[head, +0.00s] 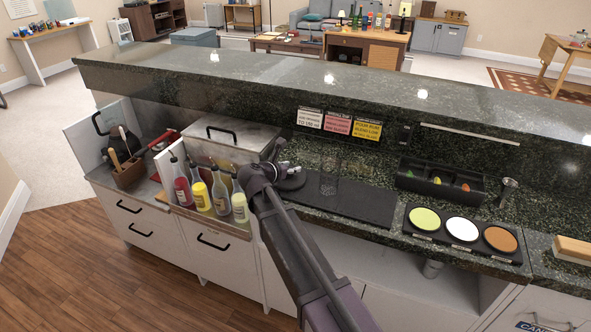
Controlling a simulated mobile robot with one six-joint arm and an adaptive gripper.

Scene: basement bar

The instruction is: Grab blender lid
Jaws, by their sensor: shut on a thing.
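My arm reaches up from the bottom of the head view to the bar counter. My gripper (285,172) is at its far end, low over the left end of a dark bar mat (352,204). It is shut on a small dark round thing that looks like the blender lid (293,183). The arm's wrist hides part of the gripper, and I cannot tell whether the lid touches the counter. A clear, upright glass vessel (330,176) stands on the mat just right of the gripper; I cannot tell if it is the blender jar.
Several bottles (221,191) stand close left of the arm, before a closed metal bin (232,134). A black garnish tray (440,180), a metal jigger (507,190) and a three-dish rimmer (463,230) lie to the right. A raised granite ledge (330,82) runs behind. The mat's right part is clear.

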